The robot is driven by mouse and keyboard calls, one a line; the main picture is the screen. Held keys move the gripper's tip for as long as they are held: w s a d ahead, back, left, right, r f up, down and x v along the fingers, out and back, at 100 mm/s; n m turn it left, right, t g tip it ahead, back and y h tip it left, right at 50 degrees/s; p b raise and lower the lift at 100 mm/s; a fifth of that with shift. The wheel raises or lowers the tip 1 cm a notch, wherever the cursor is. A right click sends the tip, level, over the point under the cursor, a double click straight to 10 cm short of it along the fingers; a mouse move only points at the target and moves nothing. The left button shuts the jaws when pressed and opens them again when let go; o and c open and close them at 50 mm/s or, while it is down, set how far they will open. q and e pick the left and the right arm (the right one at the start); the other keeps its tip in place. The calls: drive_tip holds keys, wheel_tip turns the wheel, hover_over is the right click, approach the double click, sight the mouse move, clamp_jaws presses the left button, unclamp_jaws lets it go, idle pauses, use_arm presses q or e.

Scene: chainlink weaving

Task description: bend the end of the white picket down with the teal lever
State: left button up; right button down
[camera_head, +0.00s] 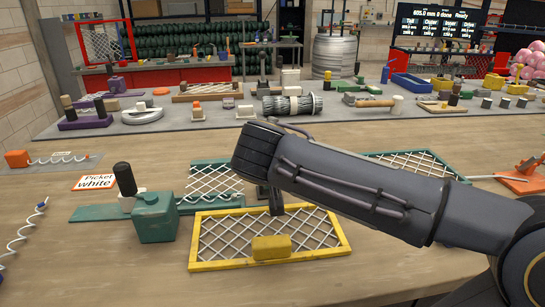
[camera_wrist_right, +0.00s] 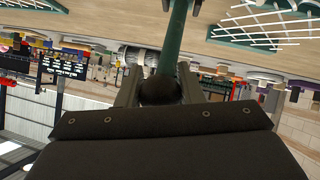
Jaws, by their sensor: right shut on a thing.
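My right gripper (camera_wrist_right: 159,78) is shut on the dark ball knob (camera_wrist_right: 160,92) of the teal lever (camera_wrist_right: 175,35). In the head view my right arm reaches in from the right above the mesh, and the lever cannot be made out behind it. The white picket (camera_head: 205,198) lies along the teal fixture (camera_head: 95,212), beside a white mesh (camera_head: 213,180); its right end is hard to see near my arm. A teal block (camera_head: 155,222) and a black upright handle (camera_head: 124,179) stand at the fixture's left part. My left gripper is out of view.
A yellow-framed mesh (camera_head: 210,260) lies in front, with a yellow block (camera_head: 271,247) on its near edge. A "Picket white" card (camera_head: 95,182) and a white spiral wire (camera_head: 22,238) lie left. A teal-framed mesh (camera_head: 415,163) lies right. The table front is clear.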

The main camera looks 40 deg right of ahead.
drive_tip(key=c, duration=1)
unclamp_jaws()
drive_tip(key=shift+f, duration=0.1)
drive_tip(key=p+v, duration=0.1)
drive_tip(key=v, duration=0.7)
drive_tip(key=shift+w, duration=0.1)
